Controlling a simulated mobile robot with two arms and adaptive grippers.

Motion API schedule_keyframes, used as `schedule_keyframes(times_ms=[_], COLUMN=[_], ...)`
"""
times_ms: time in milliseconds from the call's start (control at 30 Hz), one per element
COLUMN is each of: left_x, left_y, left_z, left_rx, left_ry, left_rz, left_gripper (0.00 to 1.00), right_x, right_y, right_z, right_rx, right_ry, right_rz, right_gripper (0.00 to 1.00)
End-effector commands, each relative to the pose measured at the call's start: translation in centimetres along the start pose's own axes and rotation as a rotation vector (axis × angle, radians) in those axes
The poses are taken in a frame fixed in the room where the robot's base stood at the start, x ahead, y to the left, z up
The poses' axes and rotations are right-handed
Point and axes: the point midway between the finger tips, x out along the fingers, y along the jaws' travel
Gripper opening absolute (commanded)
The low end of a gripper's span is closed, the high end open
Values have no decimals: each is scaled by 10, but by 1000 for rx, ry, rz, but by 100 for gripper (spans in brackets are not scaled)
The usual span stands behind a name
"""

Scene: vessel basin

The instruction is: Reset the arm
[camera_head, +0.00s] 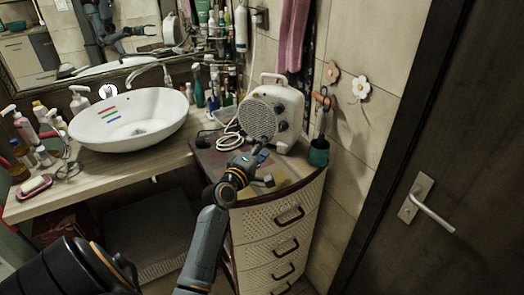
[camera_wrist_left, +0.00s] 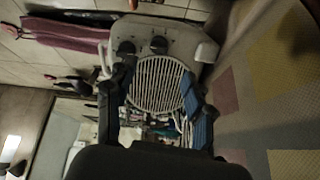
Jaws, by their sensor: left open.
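My left arm reaches up from the bottom of the head view. My left gripper (camera_head: 264,170) is over the top of the drawer cabinet (camera_head: 270,215), in front of the white heater (camera_head: 276,112). Its two fingers are apart, and nothing shows between them. In the left wrist view the open fingers of the left gripper (camera_wrist_left: 158,75) frame the round grille of the heater (camera_wrist_left: 182,45), which looks turned sideways. My right gripper is not in view.
A white basin (camera_head: 128,122) stands on the counter at left, with bottles and a soap dish (camera_head: 35,186) beside it. A tiled wall and a dark door (camera_head: 435,150) are at right.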

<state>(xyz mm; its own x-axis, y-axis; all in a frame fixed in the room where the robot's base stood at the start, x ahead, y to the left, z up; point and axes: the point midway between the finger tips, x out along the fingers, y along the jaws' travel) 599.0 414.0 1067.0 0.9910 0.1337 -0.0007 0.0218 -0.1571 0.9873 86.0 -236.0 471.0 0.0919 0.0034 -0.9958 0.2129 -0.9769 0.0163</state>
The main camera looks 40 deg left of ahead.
Motion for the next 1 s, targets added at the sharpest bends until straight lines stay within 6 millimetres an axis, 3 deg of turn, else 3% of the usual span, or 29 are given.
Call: schedule_keyframes(times_ms=[200, 767, 867, 1000], left_x=[-16, -17, -23, -56], left_y=[0, -1, -8, -39], left_z=[0, 2, 18, 76], left_rx=[-2, 5, 72, 331], left_ry=[0, -5, -52, -237], left_rz=[-1, -4, -39, -172], left_gripper=[53, 53, 53, 53], right_x=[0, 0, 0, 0], right_y=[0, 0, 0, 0], right_z=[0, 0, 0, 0], right_rx=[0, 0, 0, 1], right_ry=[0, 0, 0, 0], right_rz=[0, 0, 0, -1], right_gripper=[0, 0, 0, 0])
